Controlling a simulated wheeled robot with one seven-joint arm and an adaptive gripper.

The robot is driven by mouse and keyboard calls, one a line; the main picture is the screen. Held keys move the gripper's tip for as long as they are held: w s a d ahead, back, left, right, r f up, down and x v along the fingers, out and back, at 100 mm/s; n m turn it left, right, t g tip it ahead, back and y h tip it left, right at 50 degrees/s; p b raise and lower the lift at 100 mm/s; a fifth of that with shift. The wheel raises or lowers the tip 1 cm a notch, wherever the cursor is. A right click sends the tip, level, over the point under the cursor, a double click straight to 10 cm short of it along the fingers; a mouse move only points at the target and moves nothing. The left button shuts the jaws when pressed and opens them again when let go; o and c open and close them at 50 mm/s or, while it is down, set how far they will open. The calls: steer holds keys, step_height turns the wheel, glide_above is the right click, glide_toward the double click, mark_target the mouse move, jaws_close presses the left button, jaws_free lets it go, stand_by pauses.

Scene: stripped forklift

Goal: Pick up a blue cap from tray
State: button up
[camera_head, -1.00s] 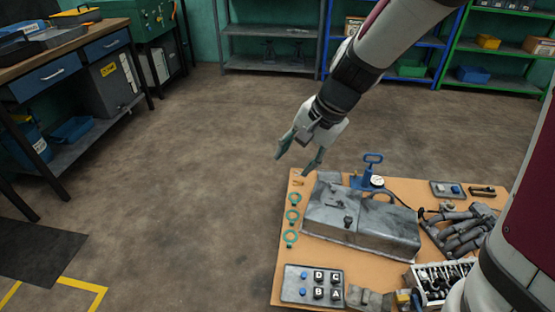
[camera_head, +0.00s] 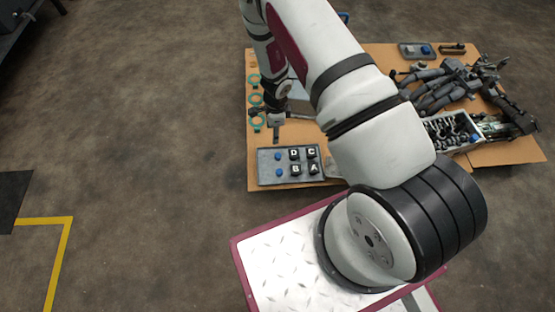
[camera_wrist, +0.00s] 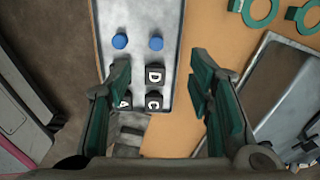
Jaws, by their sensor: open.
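A grey tray (camera_head: 262,167) lies at the front left of the orange-brown table. Two blue caps (camera_head: 278,157) sit in its left part, beside black blocks lettered D, C, B and A (camera_head: 314,168). In the wrist view the two blue caps (camera_wrist: 120,41) (camera_wrist: 156,43) sit on the tray (camera_wrist: 140,16), beyond my fingertips. My gripper (camera_wrist: 160,62) is open and empty, its fingers spread above the lettered blocks (camera_wrist: 154,75). In the head view my gripper (camera_head: 277,130) hangs behind the tray, partly hidden by its own wrist.
Green rings (camera_head: 256,99) lie along the table's left edge; a metal case stands beside them, mostly hidden by my arm. A bin of dark parts (camera_head: 450,132) and grey pipe-like parts (camera_head: 440,88) fill the right side. A small tray (camera_head: 417,51) lies at the back.

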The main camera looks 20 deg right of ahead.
steer(key=b, duration=0.4)
glide_above(278, 155)
steer(key=shift+m, duration=0.3)
steer(key=f, duration=1.1)
steer(key=shift+s+a+f, duration=0.15)
steer(key=shift+s, duration=0.15)
steer(key=shift+w+f+b, duration=0.15)
steer(key=shift+f+b, duration=0.55)
steer(key=shift+f, duration=0.8)
steer(key=shift+w+f+b, duration=0.1)
steer(key=shift+f+b, duration=0.55)
steer(key=shift+f, duration=0.8)
steer(key=c, duration=0.9)
